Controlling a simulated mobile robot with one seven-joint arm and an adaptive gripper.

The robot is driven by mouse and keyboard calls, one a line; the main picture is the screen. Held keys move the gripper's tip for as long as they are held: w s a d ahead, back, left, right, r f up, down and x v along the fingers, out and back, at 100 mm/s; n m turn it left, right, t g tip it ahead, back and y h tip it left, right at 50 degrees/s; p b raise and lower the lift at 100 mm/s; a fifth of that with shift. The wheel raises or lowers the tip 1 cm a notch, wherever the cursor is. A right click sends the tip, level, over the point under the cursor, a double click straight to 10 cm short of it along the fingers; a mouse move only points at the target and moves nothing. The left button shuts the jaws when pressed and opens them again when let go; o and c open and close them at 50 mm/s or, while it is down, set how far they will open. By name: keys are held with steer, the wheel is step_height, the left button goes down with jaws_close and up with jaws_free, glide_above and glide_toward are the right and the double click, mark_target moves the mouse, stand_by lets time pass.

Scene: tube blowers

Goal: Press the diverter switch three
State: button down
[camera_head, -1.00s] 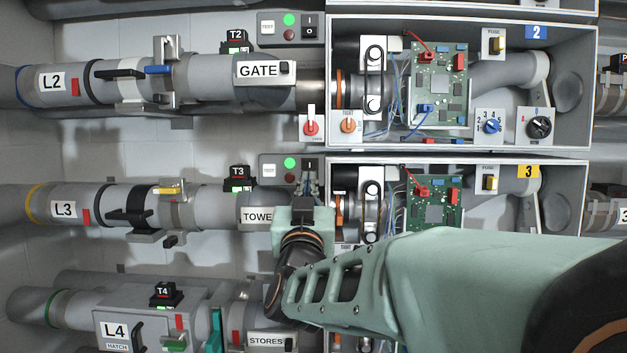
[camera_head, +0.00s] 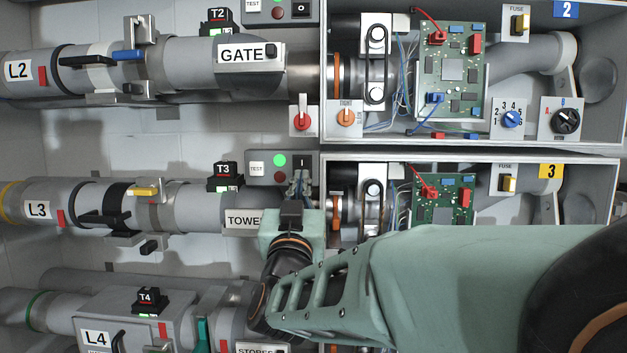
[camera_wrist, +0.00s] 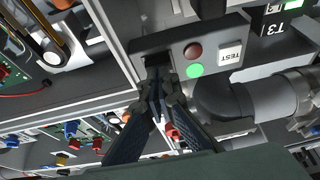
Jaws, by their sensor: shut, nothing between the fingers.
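The row-three switch panel (camera_head: 257,180) is a grey box with a white TEST button, a lit green lamp and a black rocker switch (camera_head: 301,162) marked with a white line. I take this rocker as switch three; no "diverter" label is readable. My gripper (camera_head: 299,178) is shut and empty, its tips at the lower part of the rocker and hiding some of it. In the wrist view the fingertips (camera_wrist: 157,80) meet right by the dark rocker (camera_wrist: 155,62), beside the lit green lamp and the red button. I cannot tell whether they touch it.
The TOWER-labelled pipe (camera_head: 243,219) runs left of my gripper, with the T3 tag (camera_head: 225,175) above it. Open box three (camera_head: 470,160), with wires and a circuit board (camera_head: 443,200), stands close on the right. A red knob (camera_head: 302,122) sits above the panel.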

stand_by(0.3)
steer(key=b, duration=0.2)
steer(key=t+b, duration=0.1)
steer(key=b, duration=0.1)
steer(key=shift+w+f+b, duration=0.2)
steer(key=shift+w+b, duration=0.15)
steer(key=shift+b, duration=0.05)
steer(key=shift+f, duration=0.1)
